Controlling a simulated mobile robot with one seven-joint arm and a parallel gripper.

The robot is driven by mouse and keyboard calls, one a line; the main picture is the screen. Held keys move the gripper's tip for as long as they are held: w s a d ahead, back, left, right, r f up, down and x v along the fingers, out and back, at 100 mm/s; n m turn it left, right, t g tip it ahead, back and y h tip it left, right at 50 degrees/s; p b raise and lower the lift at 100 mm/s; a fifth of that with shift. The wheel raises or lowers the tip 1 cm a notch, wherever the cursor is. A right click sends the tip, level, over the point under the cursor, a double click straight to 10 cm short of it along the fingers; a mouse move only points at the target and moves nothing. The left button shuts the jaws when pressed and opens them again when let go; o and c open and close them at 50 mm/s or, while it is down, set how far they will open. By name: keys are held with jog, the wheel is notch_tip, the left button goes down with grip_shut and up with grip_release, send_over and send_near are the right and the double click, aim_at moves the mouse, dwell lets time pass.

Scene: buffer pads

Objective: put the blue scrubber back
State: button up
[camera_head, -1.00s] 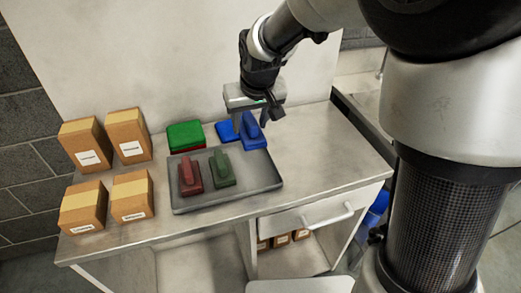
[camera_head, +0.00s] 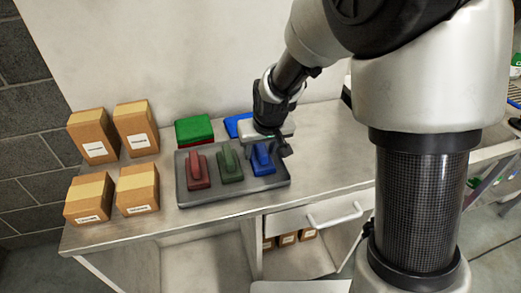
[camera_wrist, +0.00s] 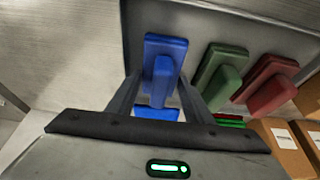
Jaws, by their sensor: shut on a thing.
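The blue scrubber (camera_head: 263,161) is at the right end of the grey tray (camera_head: 236,199), beside the green scrubber (camera_head: 230,165) and the red scrubber (camera_head: 198,172). My gripper (camera_head: 271,148) is over it, shut on its upright handle. In the wrist view the blue scrubber (camera_wrist: 163,52) shows its handle between the fingers (camera_wrist: 163,88), with its base over the tray floor (camera_wrist: 205,20). It looks level and lined up with the others. Whether its base touches the tray floor I cannot tell.
A blue pad (camera_head: 236,125) lies behind the tray, partly hidden by my gripper. A green pad (camera_head: 194,128) lies on red beside it. Several cardboard boxes (camera_head: 138,188) stand at the left. The counter right of the tray (camera_head: 335,160) is clear.

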jog(key=shift+f, duration=0.2)
jog(key=o, duration=0.9)
jog(key=shift+r, duration=0.1)
